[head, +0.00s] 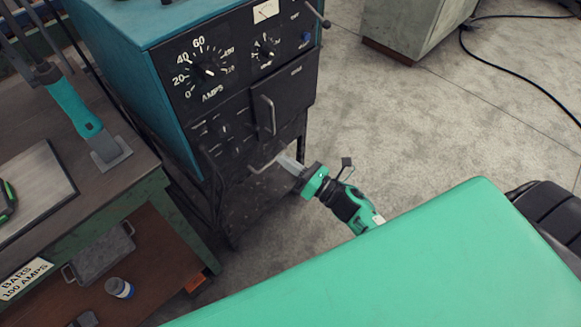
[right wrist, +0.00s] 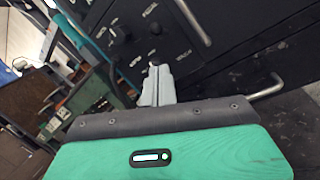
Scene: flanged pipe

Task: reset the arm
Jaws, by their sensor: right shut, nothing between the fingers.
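My right gripper (head: 290,163) is in the head view, in front of the lower front of the blue and black welding machine (head: 232,88). Its pale fingers are shut with nothing between them. In the right wrist view the shut fingers (right wrist: 157,85) point at the machine's black panel with its small knobs. I cannot tell whether the fingertips touch the panel. My right arm reaches up from the green body part at the bottom right. No flanged pipe can be made out.
A workbench (head: 150,187) stands at the left, with a teal-handled tool (head: 76,108) on it and a can (head: 119,288) on its lower shelf. Metal handles (head: 268,115) stick out from the machine. A grey cabinet (head: 415,25) stands at the back.

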